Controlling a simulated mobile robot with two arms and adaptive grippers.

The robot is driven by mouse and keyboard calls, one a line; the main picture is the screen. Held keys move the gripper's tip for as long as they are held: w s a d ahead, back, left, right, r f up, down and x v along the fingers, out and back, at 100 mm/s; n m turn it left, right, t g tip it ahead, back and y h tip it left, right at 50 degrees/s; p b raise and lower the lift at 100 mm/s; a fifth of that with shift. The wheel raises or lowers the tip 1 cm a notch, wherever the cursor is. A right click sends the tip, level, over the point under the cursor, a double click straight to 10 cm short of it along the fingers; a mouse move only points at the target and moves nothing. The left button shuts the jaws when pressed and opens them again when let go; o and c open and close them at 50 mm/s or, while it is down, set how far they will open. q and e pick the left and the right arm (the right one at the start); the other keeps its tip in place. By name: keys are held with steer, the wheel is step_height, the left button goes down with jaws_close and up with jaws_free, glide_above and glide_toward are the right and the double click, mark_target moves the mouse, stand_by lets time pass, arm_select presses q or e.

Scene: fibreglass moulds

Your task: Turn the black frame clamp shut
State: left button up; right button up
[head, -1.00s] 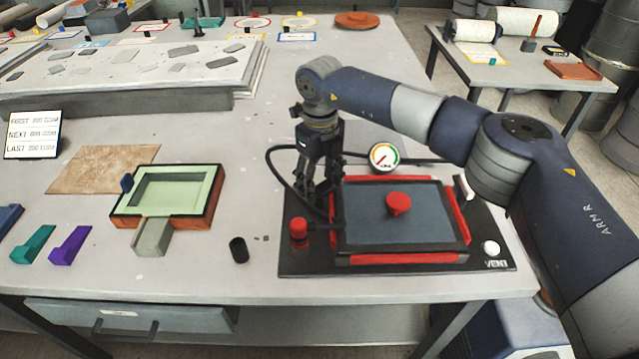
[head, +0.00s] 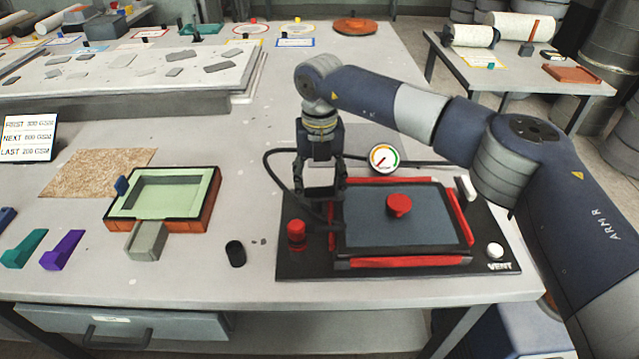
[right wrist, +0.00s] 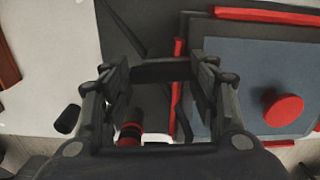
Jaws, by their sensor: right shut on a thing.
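The black frame (head: 405,255) with red strips lies on a black base plate at the right of the table, around a blue-grey sheet (head: 375,228) with a red knob (head: 399,205). My right gripper (head: 322,192) points down at the frame's left side. Its fingers stand apart on either side of a dark bar, which I take to be the black frame clamp (right wrist: 163,71); they are shut on it. The fingers and hose partly hide the clamp in the head view. My left gripper is not in view.
A red-topped fitting (head: 297,232) stands close to the gripper, with a black hose (head: 268,165) looping behind. A round gauge (head: 384,158) is behind the frame, a white vent knob (head: 494,250) at the front right. A green mould (head: 165,192) and black cylinder (head: 235,253) are left.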

mark_target(320, 188)
stand_by(0.4)
steer(key=o, duration=1.1)
steer(key=shift+c, duration=0.2)
steer(key=shift+r, duration=0.1)
step_height(320, 188, up, 12)
